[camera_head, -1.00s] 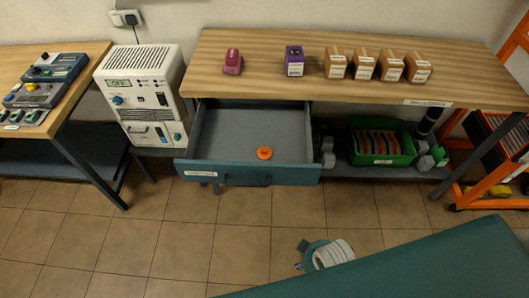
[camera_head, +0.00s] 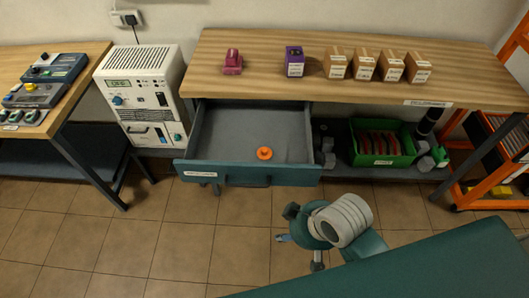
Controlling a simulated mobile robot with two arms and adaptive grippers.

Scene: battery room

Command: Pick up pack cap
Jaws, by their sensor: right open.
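An orange round cap (camera_head: 264,153) with a raised middle, which I take for the pack cap, lies on the floor of the open drawer (camera_head: 247,175), close to its front panel. My right gripper (camera_head: 299,253) is open and empty. It shows below and to the right of the drawer in the picture, apart from the cap, over the tiled floor. Its wrist partly hides the fingers. My left gripper is not in view.
The wooden workbench (camera_head: 270,82) above the drawer bears a dark red object (camera_head: 233,62), a purple box (camera_head: 294,61) and several brown boxes (camera_head: 335,64). A green bin (camera_head: 383,159) stands on the lower shelf to the right. A white power unit (camera_head: 142,95) stands left of the drawer.

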